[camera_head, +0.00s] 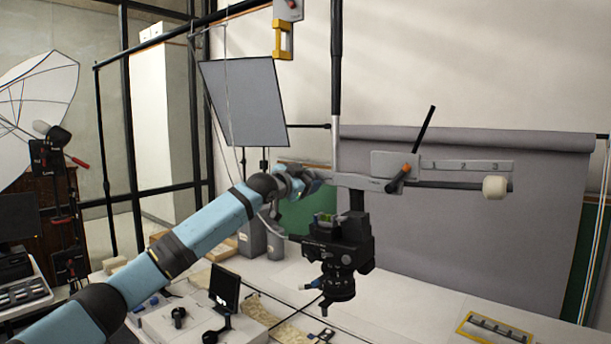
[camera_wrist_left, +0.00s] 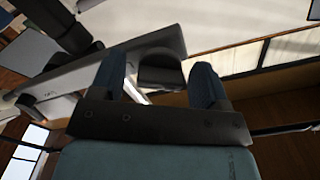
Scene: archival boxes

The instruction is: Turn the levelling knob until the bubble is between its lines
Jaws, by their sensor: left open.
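A black camera (camera_head: 340,246) hangs lens-down from a grey horizontal arm (camera_head: 350,181) on a column. A small green piece (camera_head: 325,217), possibly the bubble level, sits on the camera's top; its bubble and lines are too small to read. I cannot tell which part is the levelling knob. My left gripper (camera_head: 318,178) is at the left end of the grey arm, above the camera. In the left wrist view its two blue fingers (camera_wrist_left: 158,76) are apart. A dark rounded block (camera_wrist_left: 160,64) shows between or just beyond them; contact is unclear. My right gripper is out of view.
A white knob (camera_head: 495,187) and a black lever (camera_head: 424,130) are on the grey arm's right part. A grey panel (camera_head: 243,100) stands behind my left arm. Below are a small black screen (camera_head: 224,287) and a yellow-framed item (camera_head: 495,328) on the white table.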

